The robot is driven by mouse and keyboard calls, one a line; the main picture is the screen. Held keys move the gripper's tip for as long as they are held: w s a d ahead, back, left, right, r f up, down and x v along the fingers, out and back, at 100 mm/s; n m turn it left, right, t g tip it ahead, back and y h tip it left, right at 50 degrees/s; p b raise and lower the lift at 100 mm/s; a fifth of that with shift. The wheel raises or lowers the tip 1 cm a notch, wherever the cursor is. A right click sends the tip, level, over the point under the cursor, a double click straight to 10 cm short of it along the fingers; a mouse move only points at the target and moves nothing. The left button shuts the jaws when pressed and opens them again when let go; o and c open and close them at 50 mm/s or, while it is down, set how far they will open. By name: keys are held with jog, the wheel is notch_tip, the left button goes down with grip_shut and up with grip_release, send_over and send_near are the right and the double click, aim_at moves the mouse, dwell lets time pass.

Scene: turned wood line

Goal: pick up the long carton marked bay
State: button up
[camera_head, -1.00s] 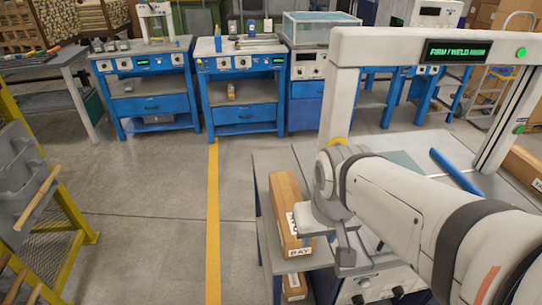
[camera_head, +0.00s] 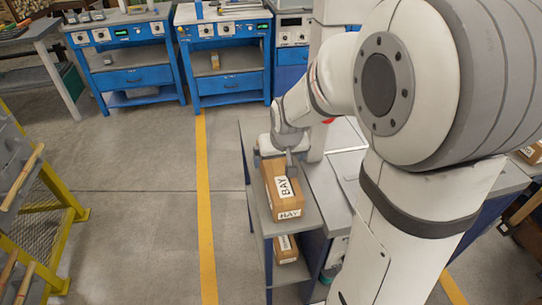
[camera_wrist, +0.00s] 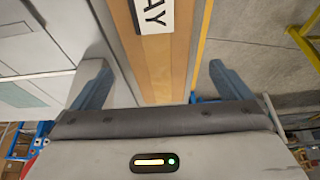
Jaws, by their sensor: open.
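The long carton marked BAY (camera_head: 287,193) is brown with white labels on its top and near end. It lies lengthwise on the grey side shelf of the bench in the head view. In the wrist view the carton (camera_wrist: 167,60) runs between my two open fingers, its label partly cut off by the frame edge. My gripper (camera_wrist: 150,88) is open, with one finger to each side of the carton in the picture. In the head view my gripper (camera_head: 287,153) is at the carton's far end; whether it touches the carton is hidden.
A second labelled carton (camera_head: 286,249) sits on the lower shelf beneath. The grey bench top (camera_head: 328,190) adjoins on the right. Blue workbenches (camera_head: 225,60) stand at the back. A yellow-framed rack (camera_head: 50,195) is at left. The floor between, with a yellow line (camera_head: 204,180), is clear.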

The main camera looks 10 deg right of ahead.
aim_at(278, 166)
jog(key=shift+x, duration=3.9)
jog(key=shift+d, duration=0.1)
jog(key=shift+c, duration=0.4)
jog(key=c, duration=1.4)
